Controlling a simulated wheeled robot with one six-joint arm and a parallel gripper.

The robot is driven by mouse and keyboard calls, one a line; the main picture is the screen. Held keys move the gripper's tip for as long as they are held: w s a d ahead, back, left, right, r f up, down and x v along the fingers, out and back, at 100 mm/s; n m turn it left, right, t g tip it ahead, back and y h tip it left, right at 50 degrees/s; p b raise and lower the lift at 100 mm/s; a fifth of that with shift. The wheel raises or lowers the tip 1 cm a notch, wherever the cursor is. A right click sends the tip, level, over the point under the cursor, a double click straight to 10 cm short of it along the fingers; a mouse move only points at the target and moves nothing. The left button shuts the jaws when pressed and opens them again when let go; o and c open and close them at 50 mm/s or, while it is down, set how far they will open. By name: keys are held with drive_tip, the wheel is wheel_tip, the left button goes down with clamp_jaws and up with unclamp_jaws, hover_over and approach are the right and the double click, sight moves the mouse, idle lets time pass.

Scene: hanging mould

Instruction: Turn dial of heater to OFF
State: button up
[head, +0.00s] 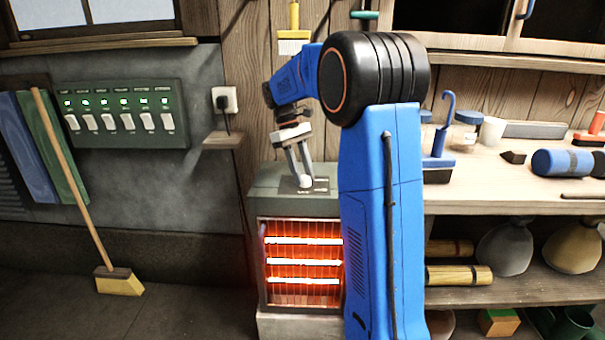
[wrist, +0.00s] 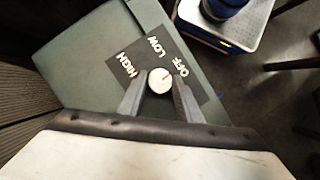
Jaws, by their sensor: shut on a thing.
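A wall outlet with a plug (head: 225,101) and a switch panel (head: 118,115) are on the left wall. A broom (head: 75,190) leans there. A workbench (head: 490,190) with tools is on the right.

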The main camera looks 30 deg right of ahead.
sight(304, 177)
drive_tip(key=shift+m, duration=0.5)
drive_tip(key=o, duration=1)
drive_tip(key=shift+o, duration=0.2)
drive_tip(key=shift+w+r, duration=0.2)
drive_tip(key=shift+r, duration=0.1)
drive_tip(key=shift+v, duration=1.2)
drive_tip(key=w, duration=0.4)
drive_tip(key=w+a, duration=0.1)
drive_tip(key=w, duration=0.2)
drive_tip(key=w+a, duration=0.1)
drive_tip(key=w, duration=0.3)
drive_tip(key=shift+w, duration=0.35)
